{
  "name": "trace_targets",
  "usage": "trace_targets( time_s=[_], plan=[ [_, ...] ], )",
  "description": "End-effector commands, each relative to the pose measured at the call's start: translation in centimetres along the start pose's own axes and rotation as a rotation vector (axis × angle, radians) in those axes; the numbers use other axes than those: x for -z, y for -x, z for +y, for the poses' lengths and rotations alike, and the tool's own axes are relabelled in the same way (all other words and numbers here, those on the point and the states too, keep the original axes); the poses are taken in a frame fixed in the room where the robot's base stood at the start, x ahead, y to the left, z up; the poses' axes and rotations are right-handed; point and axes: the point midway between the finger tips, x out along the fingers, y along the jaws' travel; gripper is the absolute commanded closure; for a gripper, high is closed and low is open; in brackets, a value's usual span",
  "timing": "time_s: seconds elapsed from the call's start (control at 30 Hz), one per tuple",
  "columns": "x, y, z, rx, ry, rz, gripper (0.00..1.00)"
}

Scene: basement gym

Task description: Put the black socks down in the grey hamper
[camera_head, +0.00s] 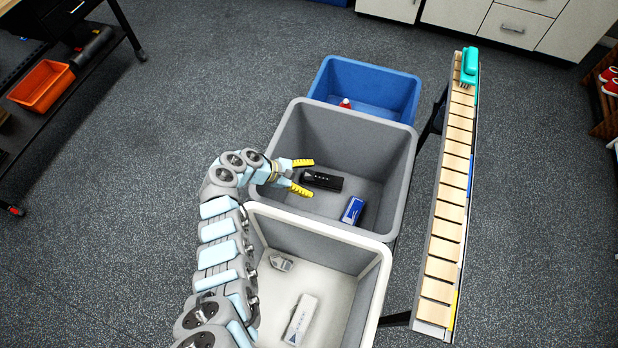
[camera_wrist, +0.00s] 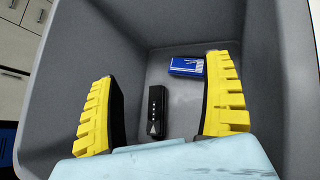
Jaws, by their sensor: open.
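The black socks (camera_head: 322,181) lie on the floor of the grey hamper (camera_head: 399,177) as a dark bundle with small white marks. In the wrist view the black socks (camera_wrist: 154,113) show below and between my fingers, apart from them. My gripper (camera_head: 303,177) is open and empty, over the left part of the grey hamper. In the wrist view the yellow fingers of my gripper (camera_wrist: 163,108) are spread wide. A blue and white packet (camera_head: 352,210) lies near the socks; it also shows in the wrist view (camera_wrist: 187,66).
A blue hamper (camera_head: 327,80) with a small red and white item (camera_head: 346,103) stands behind. A white hamper (camera_head: 376,285) with a grey item (camera_head: 281,262) and a white packet (camera_head: 301,320) stands in front. A slatted conveyor (camera_head: 445,210) with a teal object (camera_head: 470,66) runs along the right.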

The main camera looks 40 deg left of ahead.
Motion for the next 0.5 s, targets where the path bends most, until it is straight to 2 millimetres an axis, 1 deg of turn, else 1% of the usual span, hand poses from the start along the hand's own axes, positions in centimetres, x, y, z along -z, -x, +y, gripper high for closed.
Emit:
trace_targets(
  time_s=[0.13,0.27,0.5],
  plan=[
    [0.0,1.0,0.0,-0.001,0.000,0.000,0.18],
    [0.1,2.9,0.1,-0.005,-0.002,0.004,0.18],
    [0.1,7.6,0.2,-0.005,-0.002,0.003,0.18]
  ],
)
